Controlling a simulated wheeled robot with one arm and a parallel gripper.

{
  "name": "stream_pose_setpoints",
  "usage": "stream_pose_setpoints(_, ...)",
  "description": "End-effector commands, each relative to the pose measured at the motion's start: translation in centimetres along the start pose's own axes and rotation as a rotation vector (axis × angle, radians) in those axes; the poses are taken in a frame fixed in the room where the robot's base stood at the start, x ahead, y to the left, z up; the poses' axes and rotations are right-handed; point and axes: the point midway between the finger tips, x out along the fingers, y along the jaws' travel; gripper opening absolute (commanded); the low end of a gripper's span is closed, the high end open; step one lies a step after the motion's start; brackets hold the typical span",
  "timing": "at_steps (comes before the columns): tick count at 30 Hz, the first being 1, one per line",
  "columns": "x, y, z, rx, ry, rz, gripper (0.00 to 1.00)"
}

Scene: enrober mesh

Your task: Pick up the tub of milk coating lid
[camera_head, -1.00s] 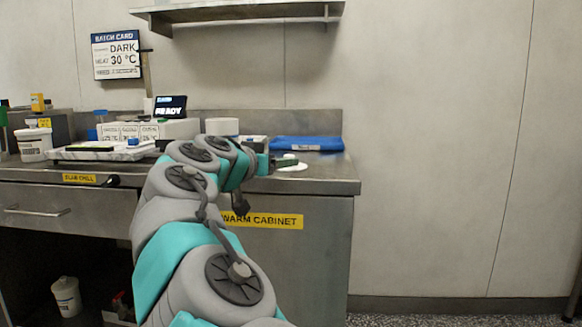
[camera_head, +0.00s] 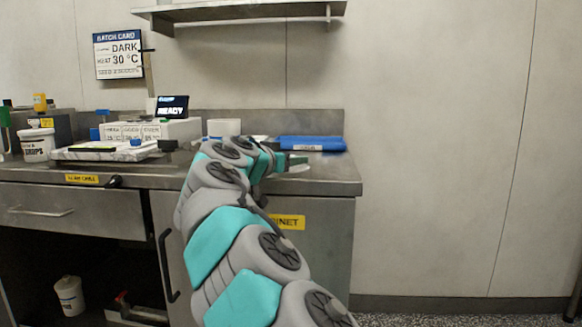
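A flat white disc, which looks like a lid (camera_head: 300,169), shows at the front right of the steel counter, just below the end of my arm. My gripper (camera_head: 296,160) is at this disc, small and seen from behind. I cannot tell whether its fingers touch the disc or how far apart they are. A white round tub (camera_head: 223,127) stands farther back, partly hidden by my arm. I cannot read any label on it.
A blue folded item (camera_head: 311,143) lies at the counter's back right. A white slab (camera_head: 105,152), a labelled white tub (camera_head: 37,144) and a box row with a screen (camera_head: 172,107) stand to the left. A shelf (camera_head: 240,15) hangs above. The wall right of the counter is clear.

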Motion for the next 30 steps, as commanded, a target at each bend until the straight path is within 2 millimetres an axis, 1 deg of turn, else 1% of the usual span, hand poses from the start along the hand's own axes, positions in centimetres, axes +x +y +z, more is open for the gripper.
stream_pose_setpoints(1, -0.01, -0.01, 0.00, 0.000, 0.000, 0.000, 0.44)
stream_pose_setpoints(2, -0.01, 0.00, 0.00, 0.000, 0.000, 0.000, 0.41)
stream_pose_setpoints(12, -0.01, 0.00, 0.01, 0.000, 0.000, 0.000, 0.03)
stream_pose_setpoints(13, -0.01, 0.00, 0.01, 0.000, 0.000, 0.000, 0.00)
stream_pose_setpoints(26, -0.01, 0.01, -0.04, 0.000, 0.000, 0.000, 0.00)
stream_pose_setpoints(30, -0.08, 0.01, -0.53, 0.001, 0.000, 0.000, 0.00)
